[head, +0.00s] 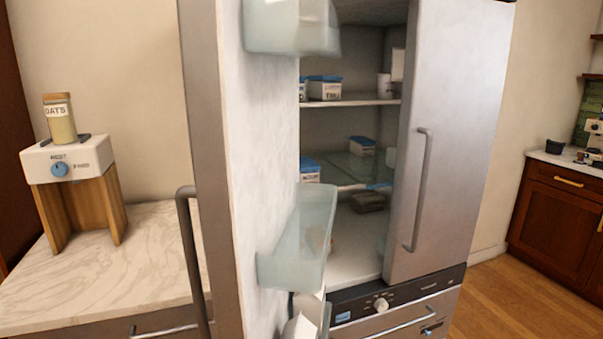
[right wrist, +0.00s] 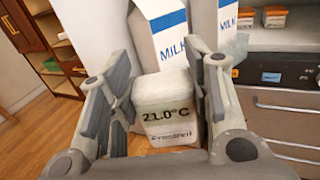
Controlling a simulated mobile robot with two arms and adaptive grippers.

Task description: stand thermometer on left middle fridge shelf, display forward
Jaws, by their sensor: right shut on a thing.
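The white thermometer (right wrist: 165,108) is in the right wrist view, with its display reading 21.0°C facing that camera. My right gripper (right wrist: 158,92) is shut on it, one finger on each side. The fridge's left door (head: 265,180) stands open in the head view, with the lit interior beside it. The middle shelf (head: 375,165) is partly hidden by the left door and its bin. My right gripper cannot be made out in the head view. My left gripper is not in view.
Two milk cartons (right wrist: 165,38) stand just beyond the thermometer. The right door (head: 455,140) covers part of the opening. A clear door bin (head: 300,240) juts toward the interior. Blue-topped boxes (head: 362,146) sit on the shelves. A dispenser (head: 68,160) stands on the left counter.

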